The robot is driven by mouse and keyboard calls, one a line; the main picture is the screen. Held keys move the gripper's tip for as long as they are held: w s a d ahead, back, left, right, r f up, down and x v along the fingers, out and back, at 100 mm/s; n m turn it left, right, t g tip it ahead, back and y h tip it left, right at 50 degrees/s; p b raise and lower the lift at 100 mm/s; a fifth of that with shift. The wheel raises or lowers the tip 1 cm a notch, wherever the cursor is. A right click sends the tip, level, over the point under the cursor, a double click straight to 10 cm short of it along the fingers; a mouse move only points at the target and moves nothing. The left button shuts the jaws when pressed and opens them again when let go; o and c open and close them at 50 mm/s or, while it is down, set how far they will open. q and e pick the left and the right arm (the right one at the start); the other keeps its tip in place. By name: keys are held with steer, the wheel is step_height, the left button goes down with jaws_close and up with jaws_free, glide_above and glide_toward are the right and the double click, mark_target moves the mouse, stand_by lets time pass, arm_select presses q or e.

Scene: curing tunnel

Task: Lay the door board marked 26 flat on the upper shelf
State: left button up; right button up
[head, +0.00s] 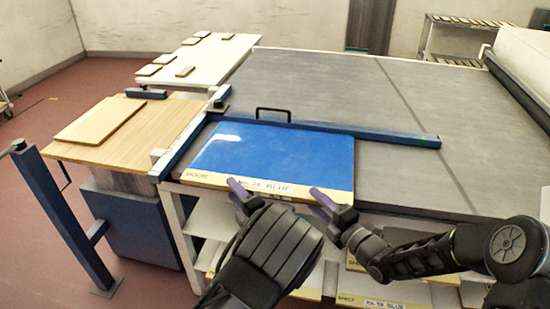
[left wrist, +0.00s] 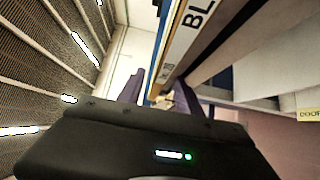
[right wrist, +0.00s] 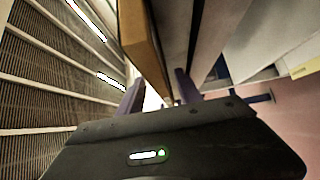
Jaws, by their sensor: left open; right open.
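A blue door board (head: 275,153) lies flat on the grey table, with a yellow and white label strip along its front edge. The strip reads "BLUE" with a number too small to read surely. My left gripper (head: 246,196) is open at the front edge, near the label's middle. In the left wrist view the board's labelled edge (left wrist: 185,45) reaches between the fingers. My right gripper (head: 326,204) is open at the same edge, near its right corner. In the right wrist view a board edge (right wrist: 145,50) lies between its fingers. White shelving (head: 209,224) beneath is partly hidden by my arms.
A blue rail (head: 390,136) with a black handle runs behind the board. A wooden side table (head: 165,125) with a pale board stands left, beside a blue post (head: 62,210). Labelled boards (head: 395,292) lie low under the table. The grey top (head: 330,85) behind is clear.

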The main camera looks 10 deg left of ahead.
arm_select(q)
steer(key=shift+x, duration=0.9)
arm_select(e)
steer(key=shift+x, duration=0.9)
arm_select(q)
steer(key=shift+c, duration=0.2)
arm_select(e)
steer(key=shift+c, duration=0.2)
arm_select(q)
jaws_close()
arm_select(e)
jaws_close()
arm_select(q)
steer(key=shift+r, duration=0.25)
arm_select(e)
steer(key=shift+r, duration=0.25)
